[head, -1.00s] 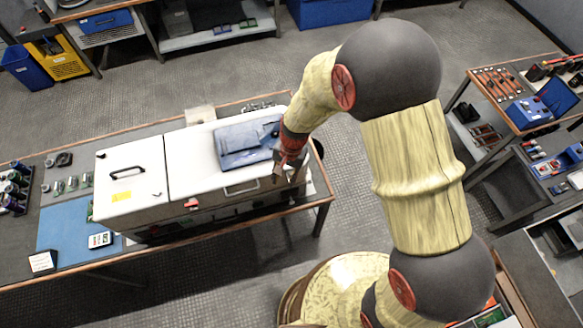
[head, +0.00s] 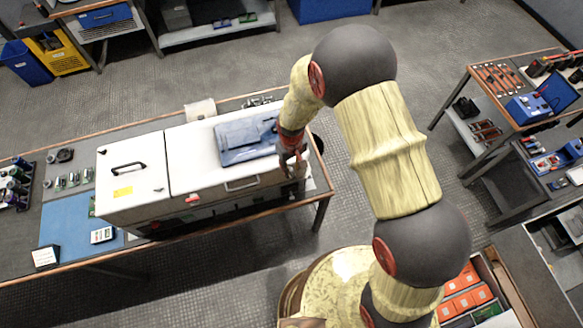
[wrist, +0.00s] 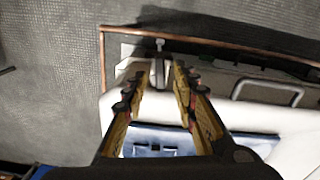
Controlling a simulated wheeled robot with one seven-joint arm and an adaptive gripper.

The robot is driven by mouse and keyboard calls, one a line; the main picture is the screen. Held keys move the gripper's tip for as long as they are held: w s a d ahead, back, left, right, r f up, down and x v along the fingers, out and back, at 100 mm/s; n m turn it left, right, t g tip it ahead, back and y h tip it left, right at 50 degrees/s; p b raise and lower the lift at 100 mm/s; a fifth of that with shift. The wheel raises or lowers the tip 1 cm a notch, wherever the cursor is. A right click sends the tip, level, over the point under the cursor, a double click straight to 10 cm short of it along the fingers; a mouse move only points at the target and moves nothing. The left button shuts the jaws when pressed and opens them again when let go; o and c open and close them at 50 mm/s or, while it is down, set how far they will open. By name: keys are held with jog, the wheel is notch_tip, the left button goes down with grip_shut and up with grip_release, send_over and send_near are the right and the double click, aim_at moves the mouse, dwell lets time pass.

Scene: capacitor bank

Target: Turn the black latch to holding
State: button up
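A white cabinet (head: 185,165) lies on the long bench, with a black handle (head: 128,169) on its left lid and a silver handle (head: 242,184) on its front. My gripper (head: 291,168) is at the cabinet's right end. In the wrist view its fingers (wrist: 160,70) are apart, with a small grey T-shaped fitting (wrist: 160,46) showing between and beyond the tips. I cannot tell whether the fingers touch it. I cannot pick out a black latch for sure; my gripper and wrist cover part of the cabinet's right end.
A blue folded item (head: 245,140) lies on the cabinet top beside my wrist. A small red part (head: 192,198) is on the cabinet front. The bench edge (wrist: 220,38) runs just past the fingertips. Open floor (head: 240,235) lies in front of the bench.

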jog(key=shift+f, duration=0.85)
jog(key=shift+c, duration=1.3)
jog(key=c, duration=0.4)
grip_shut()
